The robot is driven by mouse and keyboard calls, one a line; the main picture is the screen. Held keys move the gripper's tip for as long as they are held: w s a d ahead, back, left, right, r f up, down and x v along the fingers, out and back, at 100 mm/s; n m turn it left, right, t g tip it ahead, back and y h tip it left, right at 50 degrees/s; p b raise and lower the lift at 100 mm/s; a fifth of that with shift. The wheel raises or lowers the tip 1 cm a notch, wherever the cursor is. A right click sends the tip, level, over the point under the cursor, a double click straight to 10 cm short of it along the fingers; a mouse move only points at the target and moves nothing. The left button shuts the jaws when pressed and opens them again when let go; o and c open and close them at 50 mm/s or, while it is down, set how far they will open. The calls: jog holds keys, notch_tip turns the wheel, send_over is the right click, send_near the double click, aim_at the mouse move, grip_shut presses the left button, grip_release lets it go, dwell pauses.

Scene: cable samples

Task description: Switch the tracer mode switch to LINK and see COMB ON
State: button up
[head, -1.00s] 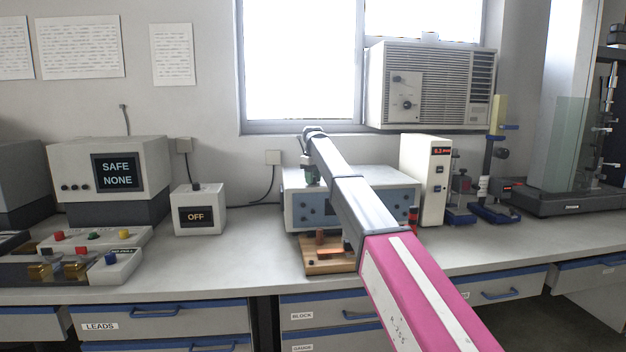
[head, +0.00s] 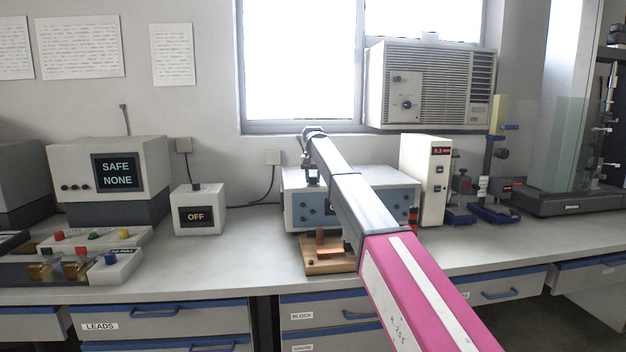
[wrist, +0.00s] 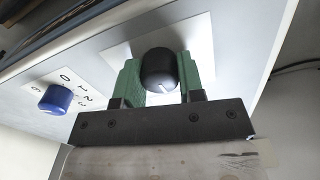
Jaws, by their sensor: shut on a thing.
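My gripper (wrist: 162,85) has its green fingers on both sides of a black round knob (wrist: 158,68) with a white pointer mark, shut on it. The knob sits on a white plate (wrist: 120,48) on an instrument's front; no lettering beside it is readable. In the head view my gripper (head: 312,181) is at the left front of a pale box with a blue panel (head: 385,200). I cannot read LINK anywhere. The small box's display (head: 195,216) reads OFF. The larger monitor (head: 116,172) reads SAFE NONE. COMB ON does not show on either.
A blue knob (wrist: 56,99) with a number dial is left of the black knob. A wooden block (head: 325,264) with copper-coloured parts sits below my gripper. A white unit with red digits (head: 425,178) stands at right. The bench between the OFF box and wooden block is clear.

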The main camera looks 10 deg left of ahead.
jog(key=shift+m, duration=0.5)
jog(key=o, duration=0.9)
jog(key=shift+r, duration=0.1)
notch_tip(320, 180, up, 10)
jog(key=shift+f, duration=0.2)
jog(key=shift+r, duration=0.55)
